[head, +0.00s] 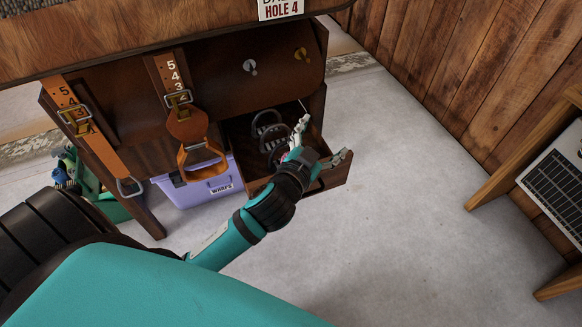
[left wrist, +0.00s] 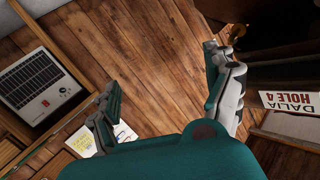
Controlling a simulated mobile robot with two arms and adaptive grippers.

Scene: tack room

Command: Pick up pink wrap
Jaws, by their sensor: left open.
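My left gripper (head: 324,140) is open over the right end of an open wooden drawer (head: 331,176). It holds nothing that I can see. Dark metal rings (head: 267,130) lie in the drawer just left of the gripper, and the gripper and wrist hide part of it. In the left wrist view the fingers of my left gripper (left wrist: 163,74) are spread wide, with wooden planks behind them. My right gripper is not in view.
Orange leather straps (head: 186,125) with buckles hang in front of the cabinet (head: 225,65). A green container (head: 112,207) with items stands at the left. A wooden stand (head: 520,155) with a grey panelled device is at the right. The floor (head: 400,215) between is clear.

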